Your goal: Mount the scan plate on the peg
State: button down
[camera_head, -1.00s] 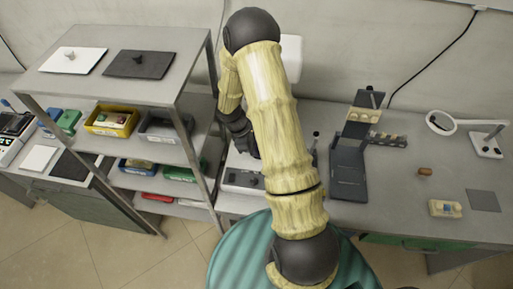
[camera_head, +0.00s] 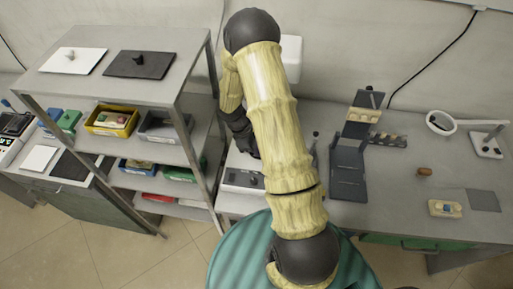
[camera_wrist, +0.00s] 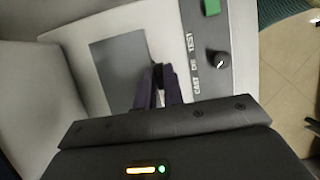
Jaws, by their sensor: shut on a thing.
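In the wrist view my gripper (camera_wrist: 164,70) has its dark fingers close together at the right edge of a flat dark-grey plate (camera_wrist: 118,62), which I take to be the scan plate. The fingers are shut on it, though the grip itself is partly hidden. The plate lies over or just above a pale device (camera_wrist: 75,105); I cannot tell whether they touch. I cannot make out the peg with certainty.
The device's panel has a knob (camera_wrist: 217,58) and green button (camera_wrist: 211,7). A metal shelf (camera_head: 190,75) with bins stands left. A dark stand (camera_head: 348,160) is right of my arm. A ring lamp (camera_head: 440,123) stands farther right.

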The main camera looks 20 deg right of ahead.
jog(key=shift+f+b, duration=0.6)
jog(key=shift+f, duration=0.3)
jog(key=c, duration=1.4)
grip_release()
jog(key=shift+c, duration=0.2)
jog(key=shift+a+r, duration=0.1)
jog(key=b+v, duration=0.1)
jog(key=v, duration=1.1)
jog(key=shift+s, duration=0.1)
